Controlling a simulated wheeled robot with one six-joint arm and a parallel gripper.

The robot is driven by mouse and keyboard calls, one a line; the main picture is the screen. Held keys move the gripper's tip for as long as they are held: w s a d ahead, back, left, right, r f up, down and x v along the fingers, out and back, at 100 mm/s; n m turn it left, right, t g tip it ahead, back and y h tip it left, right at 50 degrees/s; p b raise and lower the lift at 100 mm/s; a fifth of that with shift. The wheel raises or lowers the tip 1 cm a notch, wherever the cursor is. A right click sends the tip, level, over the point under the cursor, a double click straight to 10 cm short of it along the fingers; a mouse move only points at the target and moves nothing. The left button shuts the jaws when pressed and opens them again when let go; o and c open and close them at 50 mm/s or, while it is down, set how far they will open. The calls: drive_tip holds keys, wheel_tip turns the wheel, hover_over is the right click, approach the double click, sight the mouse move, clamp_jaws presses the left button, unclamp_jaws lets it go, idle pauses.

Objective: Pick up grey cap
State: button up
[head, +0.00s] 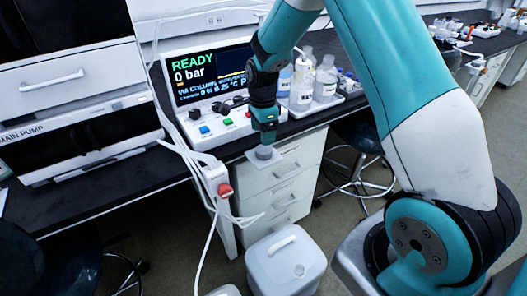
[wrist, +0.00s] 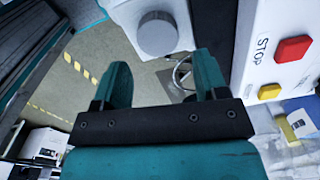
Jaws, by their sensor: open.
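The grey cap (head: 264,153) is a short round cylinder on a small white plate at the bench's front edge. In the wrist view the cap (wrist: 158,35) shows at the top centre, with the white plate (wrist: 123,14) around it. My gripper (head: 266,139) points down just above the cap in the head view. In the wrist view my gripper (wrist: 163,64) has its two teal fingers spread wide with nothing between them. The cap appears beyond the fingertips, roughly centred between them. In the head view the fingers partly cover the cap's upper side.
The control unit (head: 208,95) with a lit READY screen and coloured buttons stands close behind my gripper. Bottles (head: 325,78) stand in a tray to the right. A red-ended connector (head: 218,180) with white cables hangs at the left. A white canister (head: 286,265) stands on the floor below.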

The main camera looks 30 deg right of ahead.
sight(264, 149)
drive_tip(key=shift+s+d+f, duration=0.1)
drive_tip(key=shift+f, duration=1.4)
drive_tip(key=shift+s+f, duration=0.1)
drive_tip(key=shift+f, duration=1.4)
drive_tip(key=c, duration=0.7)
drive_tip(key=shift+r, duration=0.1)
